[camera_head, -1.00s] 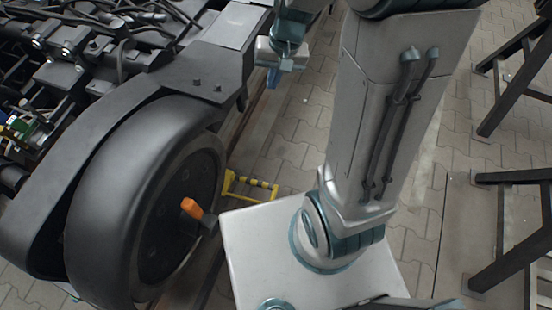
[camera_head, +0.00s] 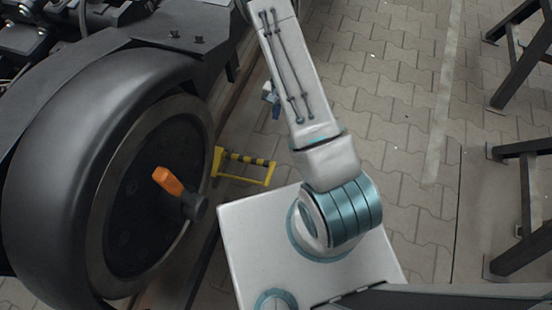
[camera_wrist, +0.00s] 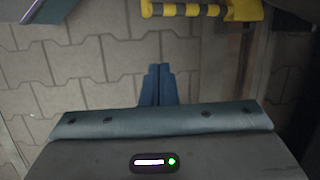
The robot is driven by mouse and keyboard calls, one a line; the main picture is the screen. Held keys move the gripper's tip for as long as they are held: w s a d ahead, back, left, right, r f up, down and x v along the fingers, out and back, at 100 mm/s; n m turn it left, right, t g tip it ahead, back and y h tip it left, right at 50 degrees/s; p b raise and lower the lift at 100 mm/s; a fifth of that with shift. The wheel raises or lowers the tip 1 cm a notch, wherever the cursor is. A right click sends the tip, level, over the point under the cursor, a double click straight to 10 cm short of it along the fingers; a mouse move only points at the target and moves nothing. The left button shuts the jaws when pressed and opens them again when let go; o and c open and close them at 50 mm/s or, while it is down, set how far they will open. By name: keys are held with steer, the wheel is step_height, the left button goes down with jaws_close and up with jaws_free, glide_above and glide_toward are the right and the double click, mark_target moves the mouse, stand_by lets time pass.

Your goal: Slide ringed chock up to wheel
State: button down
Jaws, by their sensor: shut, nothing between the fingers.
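The yellow chock (camera_head: 244,168), with black rings on its bar, stands on the floor just right of the large dark wheel (camera_head: 45,175). Its left end is close to the wheel rim; I cannot tell whether they touch. In the wrist view the ringed bar (camera_wrist: 187,10) and yellow end piece cross the top edge, partly cut off. My gripper (camera_wrist: 157,72) shows as two blue fingers shut together and empty, apart from the chock, with paving seen between. In the head view my gripper (camera_head: 271,98) is partly hidden behind my arm, beyond the chock.
An orange lever (camera_head: 168,181) sticks out at the wheel hub. The bogie frame (camera_head: 165,38) overhangs the wheel at upper left. Dark trestle legs (camera_head: 515,150) stand at the right. Paved floor (camera_head: 400,150) between them and my arm is clear.

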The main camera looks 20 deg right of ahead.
steer(key=s+b+x, duration=0.1)
steer(key=b+x, duration=0.2)
steer(key=x, duration=0.7)
steer(key=s+d+b+x, duration=0.1)
steer(key=s+b+x, duration=0.1)
steer(key=x, duration=0.8)
steer(key=shift+d+b, duration=0.3)
steer(key=shift+b, duration=0.6)
